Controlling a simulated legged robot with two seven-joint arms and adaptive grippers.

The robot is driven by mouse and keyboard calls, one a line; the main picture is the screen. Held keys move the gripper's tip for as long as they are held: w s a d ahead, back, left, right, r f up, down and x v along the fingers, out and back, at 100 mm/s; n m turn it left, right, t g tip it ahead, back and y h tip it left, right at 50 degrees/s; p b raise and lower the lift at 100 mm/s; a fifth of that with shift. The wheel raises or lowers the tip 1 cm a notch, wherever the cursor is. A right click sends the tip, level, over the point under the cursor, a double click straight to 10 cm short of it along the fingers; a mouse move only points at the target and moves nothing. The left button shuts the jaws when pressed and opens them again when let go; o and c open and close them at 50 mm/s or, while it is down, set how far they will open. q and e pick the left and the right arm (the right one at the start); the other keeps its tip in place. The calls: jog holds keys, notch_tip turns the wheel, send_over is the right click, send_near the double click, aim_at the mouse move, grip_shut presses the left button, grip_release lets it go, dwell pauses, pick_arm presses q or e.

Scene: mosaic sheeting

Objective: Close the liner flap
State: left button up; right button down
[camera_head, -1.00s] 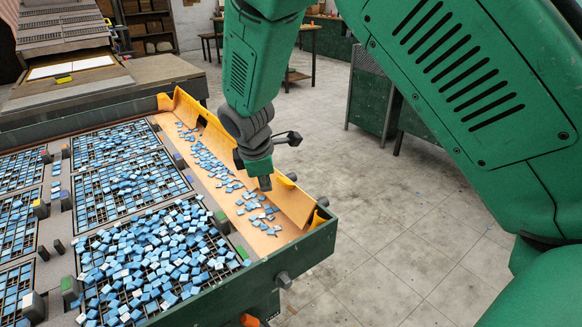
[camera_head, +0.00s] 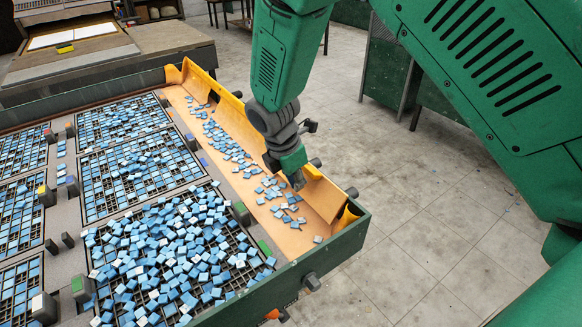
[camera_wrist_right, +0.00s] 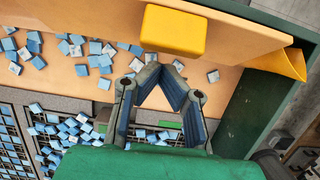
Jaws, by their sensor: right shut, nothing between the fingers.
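The orange liner (camera_head: 245,160) lies in the trough along the right side of the bench, with loose blue tiles on it. Its flap (camera_head: 323,196) stands up along the outer edge, tilted. A yellow block (camera_wrist_right: 175,30) sits on the flap just ahead of my fingers in the wrist view; in the head view my gripper partly hides that area. My right gripper (camera_head: 297,182) is shut and empty above the liner, near the flap's near end. Its fingers (camera_wrist_right: 164,66) also show in the wrist view, apart from the block as far as I can tell. My left gripper is out of view.
Grid trays (camera_head: 140,165) heaped with blue tiles fill the bench left of the liner. A green bench wall (camera_head: 335,240) closes the near end. Small coloured blocks stand between the trays. The floor (camera_head: 420,240) to the right is open.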

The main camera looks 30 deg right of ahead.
aim_at(306, 191)
jog(key=shift+d+f, duration=0.3)
jog(key=shift+d, duration=0.15)
jog(key=shift+w+f, duration=0.1)
jog(key=shift+f, duration=0.2)
jog(key=shift+d+f, duration=0.2)
jog(key=shift+d, duration=0.7)
jog(key=shift+f+p, duration=0.3)
jog(key=shift+p, duration=0.75)
jog(key=shift+f, duration=0.3)
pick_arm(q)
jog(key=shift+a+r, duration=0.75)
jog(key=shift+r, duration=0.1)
